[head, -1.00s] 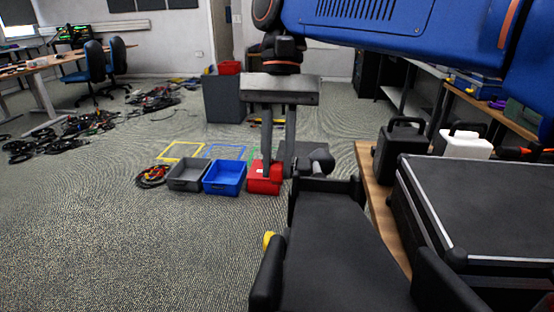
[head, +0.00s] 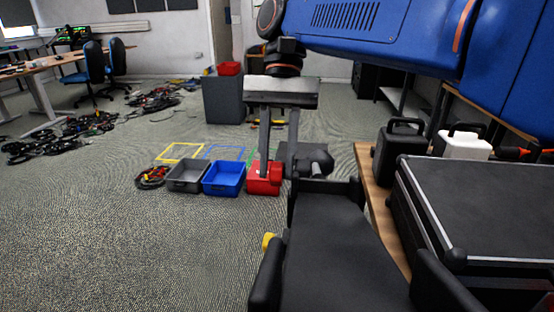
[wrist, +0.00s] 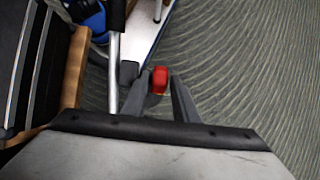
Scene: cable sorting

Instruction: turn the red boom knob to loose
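The red knob (wrist: 159,79) shows in the wrist view between the tips of my gripper (wrist: 160,83). It sits beside a dark block (wrist: 128,72) and near a thin metal pole (wrist: 114,70). The fingers stand apart on either side of the knob, with a clear gap on the right; I cannot tell whether the left finger touches it. In the head view my gripper (head: 278,172) points down with its fingers apart, just left of a dark fitting (head: 316,160). I cannot make out the knob in the head view.
A grey bin (head: 187,187), a blue bin (head: 224,191) and a red bin (head: 264,187) stand on the floor beyond. A large black case (head: 485,205) and a black jug (head: 399,152) stand at the right. Open carpet lies at the left.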

